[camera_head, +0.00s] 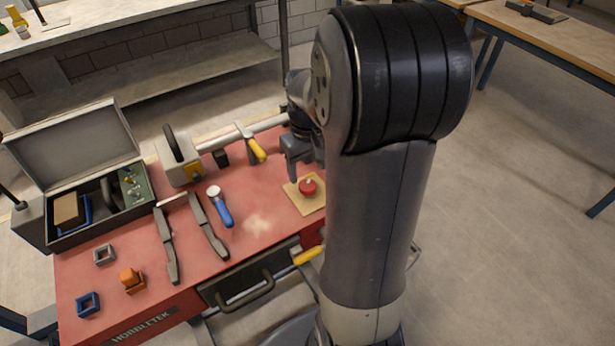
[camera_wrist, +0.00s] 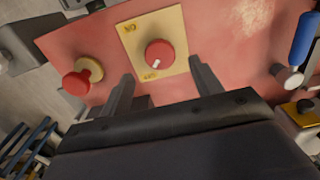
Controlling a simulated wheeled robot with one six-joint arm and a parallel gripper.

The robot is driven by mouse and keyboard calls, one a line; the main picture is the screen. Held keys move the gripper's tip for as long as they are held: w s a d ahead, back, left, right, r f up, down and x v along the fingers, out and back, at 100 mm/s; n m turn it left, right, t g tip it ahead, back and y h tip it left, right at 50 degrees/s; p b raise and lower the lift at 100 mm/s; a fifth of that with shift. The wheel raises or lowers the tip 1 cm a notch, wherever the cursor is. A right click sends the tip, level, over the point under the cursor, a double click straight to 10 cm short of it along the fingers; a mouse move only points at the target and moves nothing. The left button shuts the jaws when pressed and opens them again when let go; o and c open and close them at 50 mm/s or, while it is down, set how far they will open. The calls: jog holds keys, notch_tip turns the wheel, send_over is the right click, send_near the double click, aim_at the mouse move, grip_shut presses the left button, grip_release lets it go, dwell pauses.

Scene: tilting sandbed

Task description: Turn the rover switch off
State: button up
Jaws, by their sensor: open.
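The rover switch is a round red knob (camera_head: 307,187) on a square yellow plate (camera_head: 290,190) at the right of the red bench top. In the wrist view the knob (camera_wrist: 160,52) has a short white mark on its lower part. The plate (camera_wrist: 173,22) has lettering at its upper left and lower left; the lower lettering, near the mark, seems to read OFF. My gripper (camera_wrist: 164,82) is open and empty, its two fingers apart just below the knob in the wrist view. In the head view my gripper (camera_head: 301,160) is above and behind the knob, seemingly apart from it.
A second red knob on a pale stem (camera_wrist: 77,82) is left of the plate in the wrist view. A blue-handled tool (camera_head: 222,211), an open case (camera_head: 140,200) and several small blocks lie left on the bench. My arm hides the bench's right side.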

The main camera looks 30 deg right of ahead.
aim_at(308, 185)
notch_tip(308, 185, up, 6)
jog(key=shift+f, duration=0.2)
notch_tip(308, 185, down, 11)
jog(key=shift+f, duration=0.1)
jog(key=shift+m, duration=0.3)
dwell(0.4)
jog(key=shift+r, duration=0.25)
